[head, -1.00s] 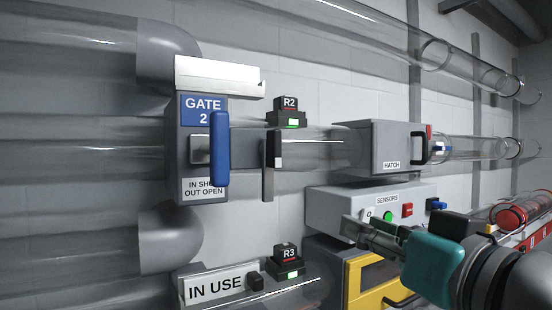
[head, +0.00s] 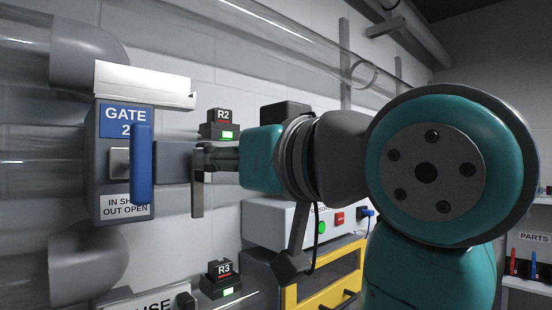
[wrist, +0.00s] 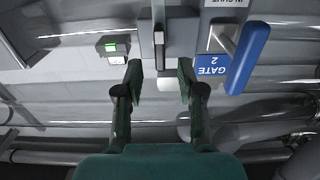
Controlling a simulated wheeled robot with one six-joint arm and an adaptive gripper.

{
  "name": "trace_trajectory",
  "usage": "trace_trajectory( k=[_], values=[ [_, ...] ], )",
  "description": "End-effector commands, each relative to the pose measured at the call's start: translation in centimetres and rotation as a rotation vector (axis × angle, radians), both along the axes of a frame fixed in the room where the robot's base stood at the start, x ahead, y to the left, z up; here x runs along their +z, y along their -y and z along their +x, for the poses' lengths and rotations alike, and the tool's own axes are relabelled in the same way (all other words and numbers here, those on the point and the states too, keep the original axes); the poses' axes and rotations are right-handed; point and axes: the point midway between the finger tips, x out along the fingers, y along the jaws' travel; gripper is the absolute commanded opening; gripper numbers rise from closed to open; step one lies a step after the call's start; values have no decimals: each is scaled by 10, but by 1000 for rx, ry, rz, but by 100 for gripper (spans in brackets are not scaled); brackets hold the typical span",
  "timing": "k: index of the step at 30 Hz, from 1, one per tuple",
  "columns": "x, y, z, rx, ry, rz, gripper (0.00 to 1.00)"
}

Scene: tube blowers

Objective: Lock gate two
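Gate two is a grey box (head: 98,190) at the left of the head view, with a blue "GATE 2" label (head: 112,121) and an "IN SHUT OUT OPEN" label. A blue upright handle (head: 141,165) stands on its front; it also shows in the wrist view (wrist: 249,55). Right of the box, a narrow upright grey bar (head: 197,200) stands at the end of a grey plate (head: 173,163). My gripper (wrist: 160,78) is open and empty. Its fingers point at the bar's dark and pale piece (wrist: 159,42), which lines up between them. Whether they touch it is unclear.
Boxes R2 (head: 220,125) and R3 (head: 222,275) show green lights above and below my gripper. A sensor panel (head: 270,222) and a yellow-framed cabinet (head: 318,285) lie below my arm. A pale ledge (head: 145,84) juts above the gate. My arm hides the hatch.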

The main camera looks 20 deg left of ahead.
Motion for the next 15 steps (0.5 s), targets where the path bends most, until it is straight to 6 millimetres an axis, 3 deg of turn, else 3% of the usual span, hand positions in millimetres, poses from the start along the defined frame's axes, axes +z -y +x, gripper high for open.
trace_trajectory(
  k=[6, 15],
  values=[
    [0, -30, 12, 2, -2, 1, 39],
    [0, -42, 17, 0, 0, 1, 39]
  ],
)
